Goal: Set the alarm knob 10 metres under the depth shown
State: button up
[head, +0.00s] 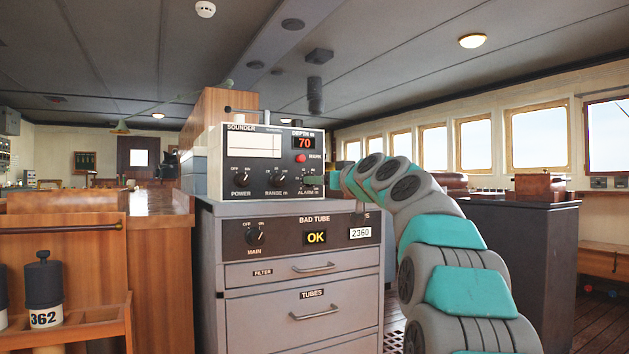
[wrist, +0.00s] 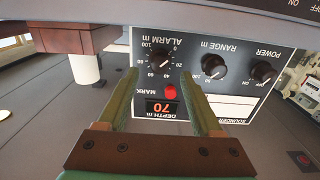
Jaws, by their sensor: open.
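The sounder (head: 266,162) is a grey box with a black panel on a grey cabinet. Its red depth display (head: 305,142) reads 70; it also reads 70, upside down, in the wrist view (wrist: 163,108). The alarm knob (wrist: 160,60) is small and black, with a scale marked up to 100; I cannot read its pointer surely. In the head view the alarm knob (head: 308,180) is at the panel's lower right, beside my arm. My gripper (wrist: 159,76) is open and empty, its fingers pointing at the panel, one on each side of the alarm knob, not closed on it.
The range knob (wrist: 213,66) and power knob (wrist: 262,72) are beside the alarm knob. A red mark button (wrist: 170,91) is close to the fingers. Below the sounder, the cabinet has a main knob (head: 255,236), an OK display (head: 316,238) and drawers. A wooden counter (head: 150,215) stands left.

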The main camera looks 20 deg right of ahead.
jog(key=shift+w+a+f+p, duration=0.1)
jog(key=shift+w+a+p, duration=0.15)
jog(key=shift+w, duration=0.85)
jog(key=shift+w+a+p, duration=0.1)
jog(key=shift+w+p, duration=0.2)
jog(key=shift+w, duration=0.8)
jog(key=shift+c, duration=0.2)
grip_shut()
